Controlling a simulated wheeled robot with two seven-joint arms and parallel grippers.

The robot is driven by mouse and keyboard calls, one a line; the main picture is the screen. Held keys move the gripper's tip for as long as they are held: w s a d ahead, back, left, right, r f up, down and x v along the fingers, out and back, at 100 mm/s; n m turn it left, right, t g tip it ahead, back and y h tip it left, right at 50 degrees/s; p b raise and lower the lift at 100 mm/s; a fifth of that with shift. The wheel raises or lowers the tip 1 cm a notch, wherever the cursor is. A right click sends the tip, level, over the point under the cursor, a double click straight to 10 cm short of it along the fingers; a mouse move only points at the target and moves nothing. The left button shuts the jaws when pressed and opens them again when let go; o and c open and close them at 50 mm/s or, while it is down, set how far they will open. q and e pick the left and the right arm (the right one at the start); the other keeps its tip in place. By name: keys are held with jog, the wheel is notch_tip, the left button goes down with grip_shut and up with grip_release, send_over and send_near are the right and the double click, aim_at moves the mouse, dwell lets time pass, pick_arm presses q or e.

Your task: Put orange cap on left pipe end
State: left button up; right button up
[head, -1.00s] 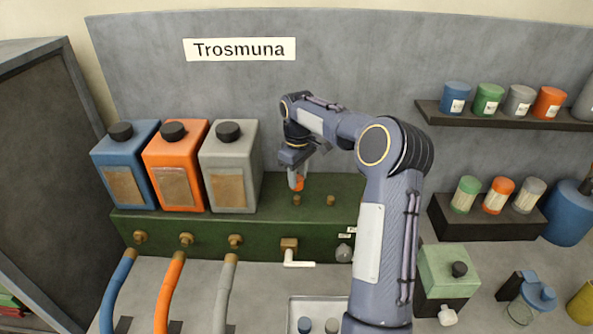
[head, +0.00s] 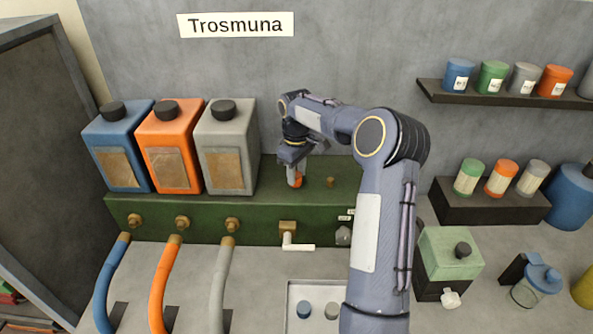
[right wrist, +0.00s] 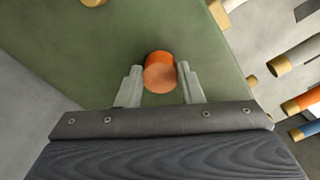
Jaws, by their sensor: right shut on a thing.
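My right gripper (head: 294,177) is shut on the orange cap (head: 295,182), low over the top of the green block (head: 270,225). The cap is where the left pipe end stands and hides it. I cannot tell whether it is fully seated. The brass right pipe end (head: 330,182) is bare, just right of the cap. In the right wrist view the orange cap (right wrist: 160,72) sits between the two fingers of my right gripper (right wrist: 160,85); a brass stub (right wrist: 93,2) shows at the top edge. My left gripper is not in view.
Blue, orange and grey canisters (head: 227,150) stand left of my right gripper. A white-handled valve (head: 290,240) is on the block's front. A tray (head: 292,300) in front holds a blue and a grey cap. Hoses (head: 165,285) lie at front left.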

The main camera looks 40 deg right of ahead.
dwell(0.3)
jog(key=o, duration=1)
jog(key=shift+o, duration=0.2)
notch_tip(320, 180, up, 7)
jog(key=shift+r+b, duration=0.15)
jog(key=shift+b, duration=0.25)
jog(key=shift+r, duration=0.25)
